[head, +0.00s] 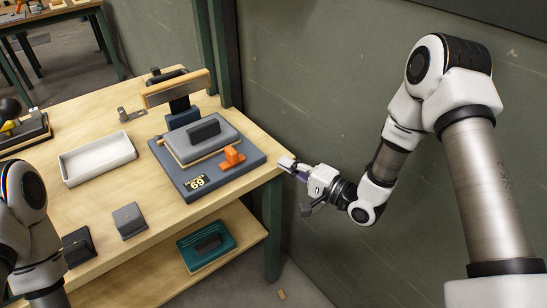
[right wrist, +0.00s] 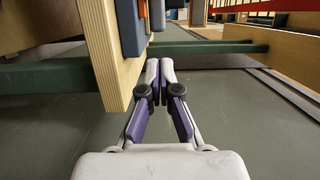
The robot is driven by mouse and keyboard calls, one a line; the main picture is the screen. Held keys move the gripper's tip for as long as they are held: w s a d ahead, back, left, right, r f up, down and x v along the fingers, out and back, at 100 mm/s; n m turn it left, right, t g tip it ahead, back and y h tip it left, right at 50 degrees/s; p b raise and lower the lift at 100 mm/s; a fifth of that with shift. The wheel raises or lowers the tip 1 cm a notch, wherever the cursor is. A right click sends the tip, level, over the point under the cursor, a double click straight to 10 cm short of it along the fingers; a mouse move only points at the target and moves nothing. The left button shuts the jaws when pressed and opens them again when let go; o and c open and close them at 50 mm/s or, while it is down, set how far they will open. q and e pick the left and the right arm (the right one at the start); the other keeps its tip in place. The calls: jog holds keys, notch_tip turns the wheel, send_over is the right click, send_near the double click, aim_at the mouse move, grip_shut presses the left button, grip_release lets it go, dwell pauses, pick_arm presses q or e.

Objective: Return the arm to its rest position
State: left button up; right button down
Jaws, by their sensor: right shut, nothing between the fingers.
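My right arm (head: 390,150) reaches down from the right. Its gripper (head: 287,163) is beside the right edge of the wooden table (head: 95,182), close to the edge. In the right wrist view the gripper (right wrist: 160,72) is shut and empty, its fingertips together beside the table's edge (right wrist: 100,50). I cannot tell whether it touches the edge. My left arm (head: 30,225) shows at the lower left; its gripper is out of view.
A blue-grey press (head: 182,180) marked 69, with an orange piece (head: 232,158), stands near the table's right end. A white tray (head: 97,158) and small grey block (head: 129,221) lie left. A teal item (head: 206,246) sits on the lower shelf. A green wall (head: 300,90) stands behind.

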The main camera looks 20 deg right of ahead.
jog(key=shift+s+d, duration=0.1)
dwell(0.3)
jog(key=shift+d, duration=0.1)
jog(key=s+a+f+n+g+h+p, duration=0.25)
jog(key=s+f+g+h, duration=0.4)
jog(key=s+f, duration=1)
jog(key=s+d+f+n+g+h, duration=0.1)
jog(key=s+d+f+n+g, duration=0.2)
jog(key=s, duration=0.4)
jog(key=s+d+f+n+g+h+p, duration=0.1)
jog(key=s+d+f+n+g+h, duration=0.1)
jog(key=s+n+g, duration=0.3)
jog(key=s+d+f, duration=0.1)
jog(key=s, duration=0.1)
jog(key=shift+s+d+g, duration=0.15)
jog(key=shift+s+g, duration=0.15)
jog(key=shift+g, duration=0.05)
